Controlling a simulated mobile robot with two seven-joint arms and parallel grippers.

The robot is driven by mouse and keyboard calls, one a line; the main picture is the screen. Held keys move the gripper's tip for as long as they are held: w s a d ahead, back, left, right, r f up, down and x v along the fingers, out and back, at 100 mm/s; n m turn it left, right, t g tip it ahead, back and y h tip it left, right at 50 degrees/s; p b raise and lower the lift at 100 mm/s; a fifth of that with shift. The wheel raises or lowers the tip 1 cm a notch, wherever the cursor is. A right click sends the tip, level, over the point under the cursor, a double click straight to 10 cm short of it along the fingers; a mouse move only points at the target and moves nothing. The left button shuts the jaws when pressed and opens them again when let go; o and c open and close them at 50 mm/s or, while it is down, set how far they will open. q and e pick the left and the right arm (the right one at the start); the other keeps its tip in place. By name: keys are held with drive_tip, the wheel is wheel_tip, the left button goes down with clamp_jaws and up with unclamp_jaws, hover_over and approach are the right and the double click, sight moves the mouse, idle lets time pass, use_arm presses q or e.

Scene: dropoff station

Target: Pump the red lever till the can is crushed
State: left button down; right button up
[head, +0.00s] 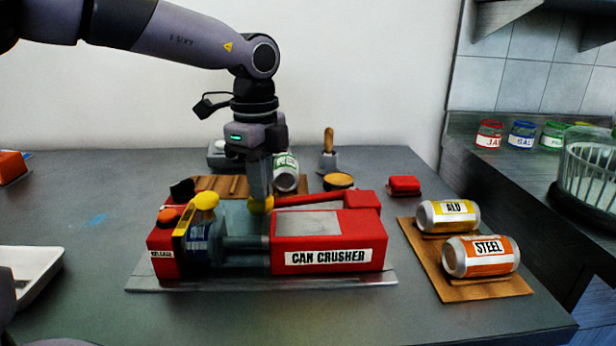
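The can crusher (328,232) is a red machine on a grey plate in the middle of the table. Its red lever (312,199) lies nearly flat along the top, running left from the hinge block to a yellow end. A blue can (199,243) lies in the chamber at the left, partly hidden by a yellow bar and clear cover; how far it is crushed is hard to tell. My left gripper (261,202) points down with its fingertips at the lever's yellow end. The fingers are seen edge-on, so their gap is hidden. My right gripper is out of view.
A yellow ALU can (449,216) and an orange STEEL can (481,256) lie on a wooden board at right. A white tray (30,272) sits at left.

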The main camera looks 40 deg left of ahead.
use_arm(q)
drive_tip(key=shift+f+p, duration=0.2)
drive_tip(key=shift+p, duration=0.2)
drive_tip(key=r+p, duration=0.1)
drive_tip(key=r, duration=0.1)
drive_tip(key=w+r+p, duration=0.1)
drive_tip(key=r+p, duration=0.1)
drive_tip(key=d+r+p, duration=0.1)
drive_tip(key=r+p, duration=0.1)
drive_tip(key=shift+w+r, duration=0.1)
drive_tip(key=shift+w, duration=0.25)
drive_tip(key=shift+w+d+r, duration=0.1)
drive_tip(key=shift+r, duration=0.35)
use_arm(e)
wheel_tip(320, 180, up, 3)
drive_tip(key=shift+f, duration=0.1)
use_arm(q)
drive_tip(key=shift+p, duration=0.3)
drive_tip(key=shift+s+a+f+b, duration=0.15)
drive_tip(key=shift+s+f+b, duration=0.05)
drive_tip(key=shift+f+b, duration=0.45)
drive_tip(key=shift+s+a+f+b, duration=0.15)
drive_tip(key=shift+f+b, duration=0.35)
drive_tip(key=shift+f, duration=0.2)
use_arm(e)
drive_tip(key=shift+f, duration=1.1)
